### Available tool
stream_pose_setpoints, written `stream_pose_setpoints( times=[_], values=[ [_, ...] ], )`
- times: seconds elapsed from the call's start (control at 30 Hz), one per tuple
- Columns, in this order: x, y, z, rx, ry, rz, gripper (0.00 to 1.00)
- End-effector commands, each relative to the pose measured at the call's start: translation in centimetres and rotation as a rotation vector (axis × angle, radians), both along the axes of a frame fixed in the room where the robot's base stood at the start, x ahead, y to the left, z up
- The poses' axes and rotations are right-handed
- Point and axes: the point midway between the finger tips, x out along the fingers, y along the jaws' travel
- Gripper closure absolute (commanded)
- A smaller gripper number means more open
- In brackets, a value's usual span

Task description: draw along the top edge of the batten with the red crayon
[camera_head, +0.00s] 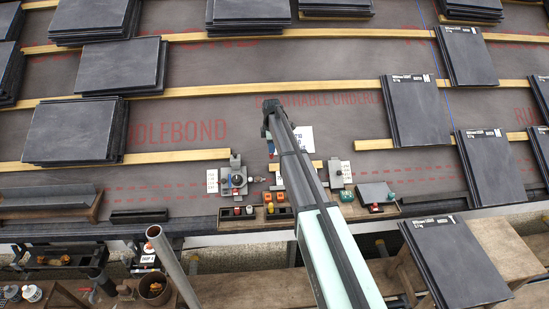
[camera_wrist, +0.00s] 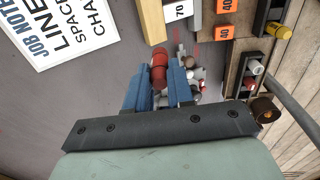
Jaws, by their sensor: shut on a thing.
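My gripper (camera_wrist: 157,84) has two blue fingers closed around a red crayon (camera_wrist: 159,66) in the wrist view. The crayon sticks out a little beyond the fingertips, and its far tip is hard to make out. A pale yellow wooden batten (camera_wrist: 151,22) enters the wrist view at the top, apart from the crayon in the picture. In the head view, a short batten (camera_head: 317,165) shows just right of my arm, partly hidden by it.
A white job-notes sign (camera_wrist: 66,28) lies beside the batten; it also shows in the head view (camera_head: 304,138). Clamp-like fixtures (camera_head: 236,179) and wooden trays (camera_head: 241,211) stand near the roof's lower edge. Stacks of dark slates (camera_head: 418,110) lie around.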

Motion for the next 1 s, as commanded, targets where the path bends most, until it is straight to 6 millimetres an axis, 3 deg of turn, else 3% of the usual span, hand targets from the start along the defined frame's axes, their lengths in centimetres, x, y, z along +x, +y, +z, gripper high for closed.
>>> stream_pose_setpoints(
  times=[0.37,1.0],
  values=[
    [0.8,0.0,-0.6,0.0,-0.031,-0.007,1.0],
    [3.8,0.0,-4.9,0.0,-0.03,-0.007,1.0]
  ],
)
